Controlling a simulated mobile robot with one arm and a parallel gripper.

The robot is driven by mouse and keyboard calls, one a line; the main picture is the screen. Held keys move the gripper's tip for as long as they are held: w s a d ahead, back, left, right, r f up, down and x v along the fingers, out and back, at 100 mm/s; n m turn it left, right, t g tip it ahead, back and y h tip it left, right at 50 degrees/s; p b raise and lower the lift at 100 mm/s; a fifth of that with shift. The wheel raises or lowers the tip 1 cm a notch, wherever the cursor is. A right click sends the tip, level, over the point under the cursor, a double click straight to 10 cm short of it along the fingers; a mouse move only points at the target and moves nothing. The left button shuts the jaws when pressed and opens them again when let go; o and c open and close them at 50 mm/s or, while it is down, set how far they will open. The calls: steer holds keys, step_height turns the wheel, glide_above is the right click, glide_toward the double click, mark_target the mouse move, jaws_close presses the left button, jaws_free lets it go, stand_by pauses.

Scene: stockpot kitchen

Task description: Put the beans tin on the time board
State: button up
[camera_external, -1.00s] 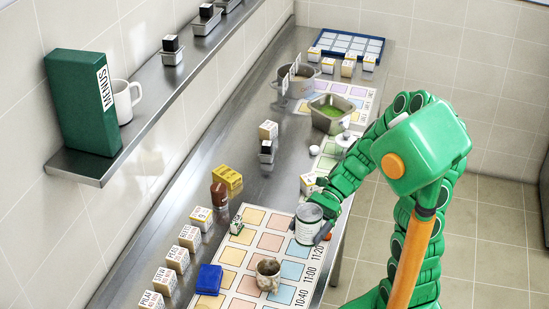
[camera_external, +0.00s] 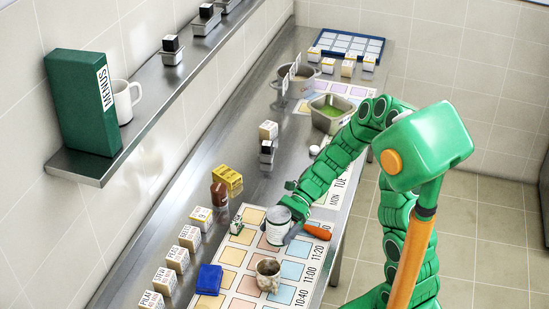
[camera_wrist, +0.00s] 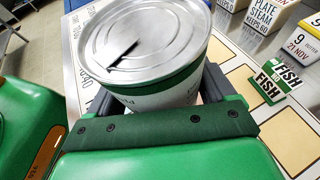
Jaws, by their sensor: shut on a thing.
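The beans tin (camera_external: 277,226) is a silver can with a white and green label. It is upright between the jaws of my gripper (camera_external: 289,217), over the upper part of the time board (camera_external: 233,277). In the wrist view the tin (camera_wrist: 145,45) fills the top middle, and my gripper (camera_wrist: 160,100) is shut around it. The board is a white sheet with coloured squares and times such as 10:40, 11:00 and 11:20 along its right edge. I cannot tell whether the tin's base touches the board.
On the board are a carrot (camera_external: 318,231), a patterned cup (camera_external: 268,274), a blue block (camera_external: 209,279) and a small FISH card (camera_wrist: 283,75). Labelled boxes (camera_external: 190,238) line the left side. A brown bottle (camera_external: 219,195) and yellow box (camera_external: 228,177) stand behind. Several board squares are bare.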

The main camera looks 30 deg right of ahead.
mark_target(274, 238)
steer(key=shift+w+a+f, duration=0.25)
steer(key=shift+w+f, duration=0.1)
steer(key=shift+f, duration=0.2)
steer(key=shift+w+a+f, duration=0.2)
steer(key=shift+w+f, duration=0.15)
steer(key=shift+f, duration=1.6)
steer(key=shift+f, duration=0.15)
steer(key=o, duration=1.3)
steer(key=shift+c, duration=0.2)
steer(key=shift+w+d+r, duration=0.1)
steer(key=shift+d+r, duration=0.05)
steer(key=shift+r, duration=0.05)
steer(key=v, duration=1.1)
steer(key=shift+w+d+r, duration=0.1)
steer(key=shift+w+d, duration=0.05)
steer(key=shift+d, duration=0.2)
